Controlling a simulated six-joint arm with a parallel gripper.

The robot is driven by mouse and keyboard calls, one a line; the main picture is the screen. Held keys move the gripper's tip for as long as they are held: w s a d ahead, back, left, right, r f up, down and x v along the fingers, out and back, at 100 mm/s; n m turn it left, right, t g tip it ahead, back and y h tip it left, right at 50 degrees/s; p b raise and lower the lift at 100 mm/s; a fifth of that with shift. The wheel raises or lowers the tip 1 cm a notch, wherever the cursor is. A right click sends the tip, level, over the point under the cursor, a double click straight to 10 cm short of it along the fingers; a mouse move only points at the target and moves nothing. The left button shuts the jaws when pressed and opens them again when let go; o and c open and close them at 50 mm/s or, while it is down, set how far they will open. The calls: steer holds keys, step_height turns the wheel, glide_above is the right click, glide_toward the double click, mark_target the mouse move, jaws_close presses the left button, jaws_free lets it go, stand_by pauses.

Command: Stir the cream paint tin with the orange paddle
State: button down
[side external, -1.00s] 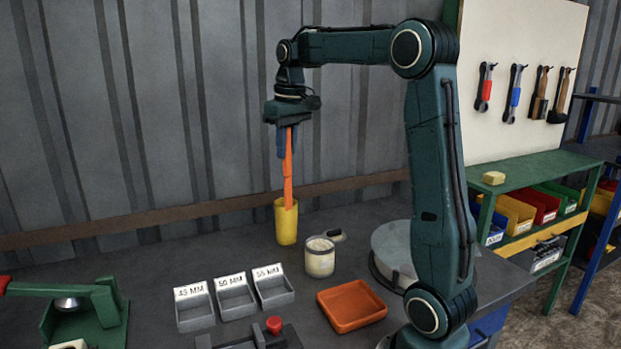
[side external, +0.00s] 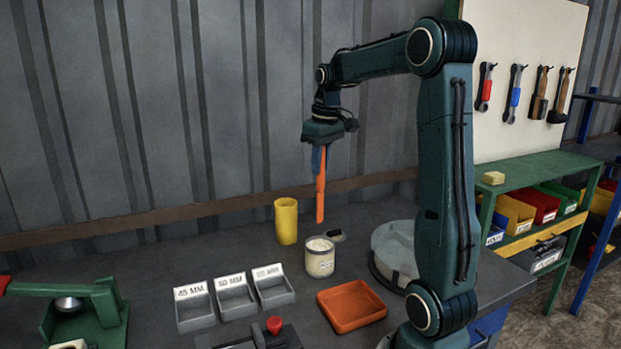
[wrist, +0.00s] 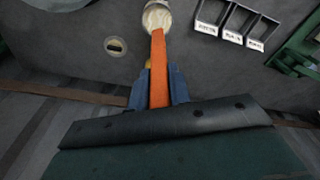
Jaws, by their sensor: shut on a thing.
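My gripper (side external: 318,158) is shut on the orange paddle (side external: 321,198), which hangs nearly upright with its lower end above the bench. The cream paint tin (side external: 320,262) stands open on the bench, and the paddle's lower end is above it and slightly behind it in the side view. In the wrist view, the orange paddle (wrist: 158,70) runs up from between my fingers (wrist: 159,90), and its far end overlaps the near edge of the tin (wrist: 156,14). The paddle appears clear of the tin's inside. The yellow cup (side external: 286,222) stands to the left, with no paddle in it.
Three grey labelled trays (side external: 235,300) and an orange tray (side external: 351,306) lie in front. A green press (side external: 85,310) is at the left. A round grey container (side external: 392,250) stands to the right.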

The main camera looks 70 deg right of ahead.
mark_target(319, 217)
steer(key=shift+f, duration=0.25)
steer(key=shift+f, duration=5.8)
